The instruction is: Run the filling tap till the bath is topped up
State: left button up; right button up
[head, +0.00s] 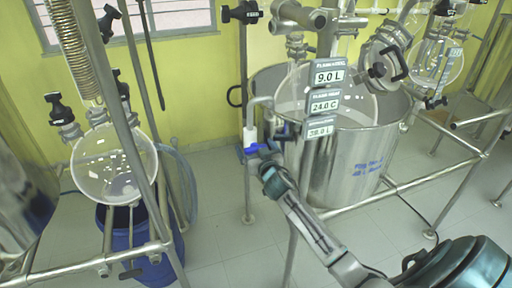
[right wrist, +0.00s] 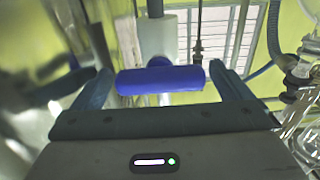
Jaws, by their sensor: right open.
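The filling tap (head: 250,134) has a white body, a grey spout bent over the bath rim and a blue handle (head: 257,148). The bath is a large open steel vessel (head: 345,170) in the middle of the head view, with a round glass flask inside. My right gripper (head: 270,157) is open at the blue handle. In the right wrist view the blue handle (right wrist: 162,79) lies crosswise between its fingers; whether they touch it I cannot tell. My left gripper is out of view.
Metal frame rails (head: 420,184) surround the bath. A glass flask (head: 113,170) hangs over a blue drum (head: 165,262) at left. Tiled floor is clear at centre left.

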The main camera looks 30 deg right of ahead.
jog(key=c, duration=1)
jog(key=shift+a+n+p, duration=0.15)
jog(key=shift+n+p, duration=0.25)
jog(key=shift+n, duration=2.5)
jog(key=o, duration=1)
